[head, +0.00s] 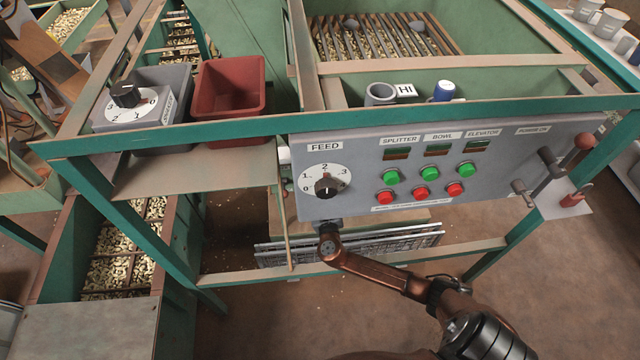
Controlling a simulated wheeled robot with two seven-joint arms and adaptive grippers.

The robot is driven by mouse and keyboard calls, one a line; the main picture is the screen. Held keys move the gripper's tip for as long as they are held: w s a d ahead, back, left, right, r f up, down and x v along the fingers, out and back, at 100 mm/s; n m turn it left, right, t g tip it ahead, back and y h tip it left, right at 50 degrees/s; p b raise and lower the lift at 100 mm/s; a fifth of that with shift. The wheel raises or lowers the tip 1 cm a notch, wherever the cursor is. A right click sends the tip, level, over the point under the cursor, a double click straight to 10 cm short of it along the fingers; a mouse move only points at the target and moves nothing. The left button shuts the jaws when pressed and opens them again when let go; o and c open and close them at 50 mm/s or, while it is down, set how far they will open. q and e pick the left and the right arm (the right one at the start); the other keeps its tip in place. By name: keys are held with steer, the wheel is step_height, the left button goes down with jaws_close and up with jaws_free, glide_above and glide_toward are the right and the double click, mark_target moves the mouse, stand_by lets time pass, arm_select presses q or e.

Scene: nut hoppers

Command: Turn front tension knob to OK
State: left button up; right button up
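No knob marked tension and no OK mark can be made out in the head view. A black FEED knob (326,187) sits on a white dial numbered 0 to 3, at the left end of the grey control panel (350,160). Another black knob (126,94) with a numbered dial is on a grey box (112,112) at the upper left; its label is too small to read surely. My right arm reaches in from the lower right to just below the panel's left part. Its gripper's fingers are not visible. My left gripper is out of view.
The panel carries green buttons (427,173), red buttons (420,193) and levers (550,162) at its right end. A green frame (200,132) surrounds it. A red bin (228,88) and a HI tag (405,91) sit above. Open floor (310,310) lies below.

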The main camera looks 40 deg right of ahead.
steer(key=c, duration=1.2)
steer(key=shift+o, duration=0.2)
steer(key=shift+m, duration=0.3)
